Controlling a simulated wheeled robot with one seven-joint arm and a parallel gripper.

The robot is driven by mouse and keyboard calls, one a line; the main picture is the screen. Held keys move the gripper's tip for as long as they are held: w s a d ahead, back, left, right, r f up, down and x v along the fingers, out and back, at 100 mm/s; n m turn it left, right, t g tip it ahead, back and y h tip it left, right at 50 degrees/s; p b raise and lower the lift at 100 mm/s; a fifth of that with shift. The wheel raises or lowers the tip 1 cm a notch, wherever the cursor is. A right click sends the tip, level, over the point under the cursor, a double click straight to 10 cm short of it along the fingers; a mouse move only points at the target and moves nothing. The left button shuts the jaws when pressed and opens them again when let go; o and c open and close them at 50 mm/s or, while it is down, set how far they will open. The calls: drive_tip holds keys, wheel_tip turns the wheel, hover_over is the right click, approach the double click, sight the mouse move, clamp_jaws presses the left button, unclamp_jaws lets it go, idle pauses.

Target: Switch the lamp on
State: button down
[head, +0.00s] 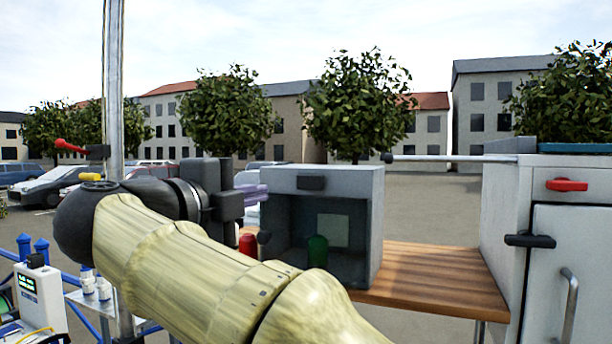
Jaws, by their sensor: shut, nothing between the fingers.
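I cannot pick out a lamp or its switch for certain in the head view. My pale arm hides the lower left of the box and part of the table.
The box stands on a wooden table (440,280), clear at right. A green item (317,251) is in the box; a red one (248,244) is beside it. A white cabinet (505,205) with a red handle (567,185) stands right. A metal mast (113,80) rises at left.

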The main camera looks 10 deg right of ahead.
drive_tip(key=shift+s+f, duration=0.1)
drive_tip(key=shift+d, duration=0.1)
drive_tip(key=p, duration=0.7)
approach(315, 185)
drive_tip(key=x, duration=0.5)
drive_tip(key=shift+d+r, duration=0.1)
drive_tip(key=shift+r, duration=0.15)
drive_tip(key=shift+p+x, duration=0.5)
drive_tip(key=shift+x, duration=0.4)
drive_tip(key=shift+f, duration=0.25)
